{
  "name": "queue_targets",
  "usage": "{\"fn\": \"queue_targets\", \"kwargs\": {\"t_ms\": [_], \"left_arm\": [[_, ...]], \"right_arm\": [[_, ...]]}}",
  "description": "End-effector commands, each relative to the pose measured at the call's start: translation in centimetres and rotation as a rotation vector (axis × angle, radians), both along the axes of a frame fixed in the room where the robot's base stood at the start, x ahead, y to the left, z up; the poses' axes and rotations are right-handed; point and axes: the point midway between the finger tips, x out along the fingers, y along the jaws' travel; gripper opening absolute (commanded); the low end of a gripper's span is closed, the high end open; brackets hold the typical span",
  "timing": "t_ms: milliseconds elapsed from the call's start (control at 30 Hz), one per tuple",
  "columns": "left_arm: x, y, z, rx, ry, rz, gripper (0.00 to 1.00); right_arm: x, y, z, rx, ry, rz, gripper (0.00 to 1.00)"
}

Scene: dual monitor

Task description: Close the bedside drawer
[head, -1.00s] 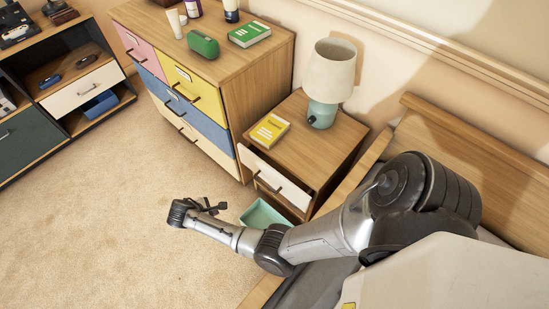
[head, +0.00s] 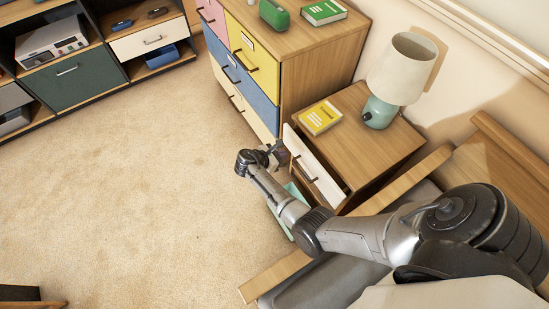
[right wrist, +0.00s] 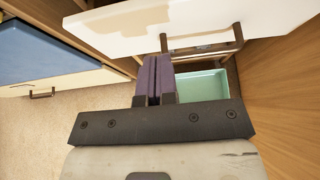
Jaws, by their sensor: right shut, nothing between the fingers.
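The bedside table (head: 372,130) has its white-fronted top drawer (head: 313,172) pulled partly out, with a dark bar handle on the front. In the right wrist view the white drawer front (right wrist: 190,22) and its metal handle (right wrist: 205,46) cross the top of the picture. My right gripper (head: 275,153) is beside the far end of the drawer front in the head view. In the wrist view its purple-padded fingers (right wrist: 154,62) are shut and empty, with the tips close to the handle's left end; I cannot tell whether they touch. My left gripper is out of view.
A teal bin (right wrist: 203,86) stands below the drawer. A lamp (head: 398,75) and a yellow book (head: 320,117) are on the table. A colourful dresser (head: 262,95) stands close beside it, the bed (head: 330,283) on the other side. Open carpet (head: 130,190) lies in front.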

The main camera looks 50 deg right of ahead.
Motion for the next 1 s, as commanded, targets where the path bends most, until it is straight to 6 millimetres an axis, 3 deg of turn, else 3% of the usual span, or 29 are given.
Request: {"fn": "queue_targets", "kwargs": {"t_ms": [200,433,1000], "left_arm": [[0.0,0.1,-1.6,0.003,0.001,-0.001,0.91],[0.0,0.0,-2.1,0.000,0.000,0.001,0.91],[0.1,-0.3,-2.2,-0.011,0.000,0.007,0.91]], "right_arm": [[-1.2,-3.2,-2.2,-0.001,0.000,0.000,0.00],[-2.0,-5.6,-1.9,0.000,-0.002,0.000,0.00],[-2.4,-6.6,-1.7,0.001,-0.001,-0.001,0.00]]}}
